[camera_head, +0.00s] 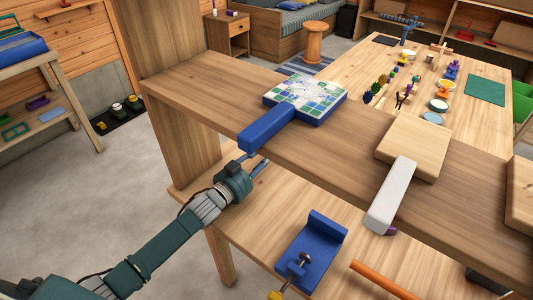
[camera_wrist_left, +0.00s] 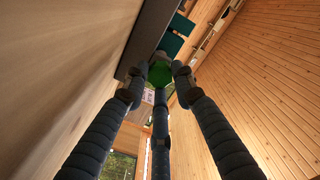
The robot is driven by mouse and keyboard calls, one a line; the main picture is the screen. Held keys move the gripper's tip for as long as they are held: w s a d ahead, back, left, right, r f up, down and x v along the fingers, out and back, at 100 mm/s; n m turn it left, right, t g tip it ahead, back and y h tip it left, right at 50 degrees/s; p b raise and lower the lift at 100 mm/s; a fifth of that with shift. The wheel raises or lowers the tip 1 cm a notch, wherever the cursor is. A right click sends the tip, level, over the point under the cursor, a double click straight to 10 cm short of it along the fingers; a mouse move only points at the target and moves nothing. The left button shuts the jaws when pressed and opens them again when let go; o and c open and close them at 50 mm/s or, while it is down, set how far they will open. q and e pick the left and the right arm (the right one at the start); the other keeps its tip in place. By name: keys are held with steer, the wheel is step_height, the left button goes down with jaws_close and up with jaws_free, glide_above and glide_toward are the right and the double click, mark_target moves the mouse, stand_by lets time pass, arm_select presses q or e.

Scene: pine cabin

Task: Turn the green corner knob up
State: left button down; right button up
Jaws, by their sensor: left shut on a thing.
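The green knob (camera_wrist_left: 160,73) shows in the left wrist view between my left gripper's three fingers, beside a dark edge. My left gripper (camera_wrist_left: 159,86) is shut on it, with the fingertips around its sides. In the head view my left gripper (camera_head: 257,163) is just below the front end of a blue handle (camera_head: 266,130), at the raised shelf's front edge. The knob cannot be made out in the head view. My right gripper is in neither view.
A tiled mosaic board (camera_head: 305,92) lies on the raised wooden shelf (camera_head: 345,145), joined to the blue handle. A pale board (camera_head: 412,145) with a white handle (camera_head: 391,195) lies to its right. A blue clamp block (camera_head: 312,245) stands on the lower bench.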

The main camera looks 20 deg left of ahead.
arm_select(q)
steer(key=c, duration=1.6)
jaws_free()
steer(key=shift+d+r, duration=0.1)
steer(key=shift+r, duration=0.05)
steer(key=shift+a, duration=0.25)
